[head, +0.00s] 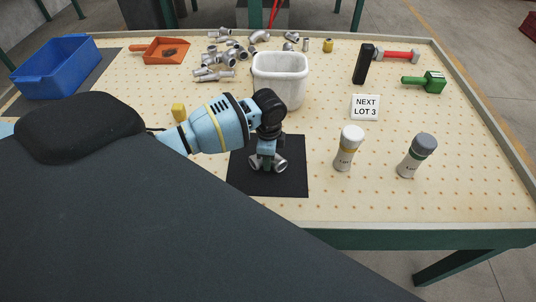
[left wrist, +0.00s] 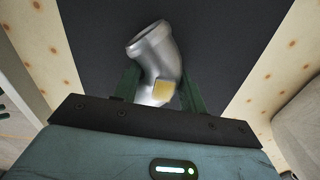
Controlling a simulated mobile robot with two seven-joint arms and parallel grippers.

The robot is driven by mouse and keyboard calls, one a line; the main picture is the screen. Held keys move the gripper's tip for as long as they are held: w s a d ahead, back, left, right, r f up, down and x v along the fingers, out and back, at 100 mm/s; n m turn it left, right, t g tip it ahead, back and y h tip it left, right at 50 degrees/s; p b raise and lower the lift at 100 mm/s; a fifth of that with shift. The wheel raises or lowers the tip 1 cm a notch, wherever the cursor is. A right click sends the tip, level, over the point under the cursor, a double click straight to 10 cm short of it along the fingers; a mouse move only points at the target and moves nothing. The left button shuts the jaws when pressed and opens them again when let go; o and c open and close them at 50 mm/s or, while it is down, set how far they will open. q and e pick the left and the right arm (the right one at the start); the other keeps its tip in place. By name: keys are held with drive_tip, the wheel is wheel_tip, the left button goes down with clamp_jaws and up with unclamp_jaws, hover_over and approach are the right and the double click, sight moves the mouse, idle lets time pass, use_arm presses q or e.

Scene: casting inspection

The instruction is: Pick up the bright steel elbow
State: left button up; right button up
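The bright steel elbow (head: 281,165) lies on a black mat (head: 292,185) on the pegboard-like table top. In the left wrist view the elbow (left wrist: 155,50) shows one open end toward the top and a yellow patch near its lower end. My left gripper (head: 266,160) reaches down over it and hides its middle in the head view. In the left wrist view its two green fingers (left wrist: 160,92) stand on either side of the elbow, close to it. Whether they press on it I cannot tell. My right gripper is not in view.
A white bin (head: 280,80) stands behind the mat, beside a pile of grey fittings (head: 215,57). A blue crate (head: 55,68) and orange dustpan (head: 160,50) are at left.

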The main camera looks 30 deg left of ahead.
use_arm(q)
drive_tip(key=c, duration=0.5)
drive_tip(key=shift+r, duration=0.1)
drive_tip(key=shift+c, duration=0.2)
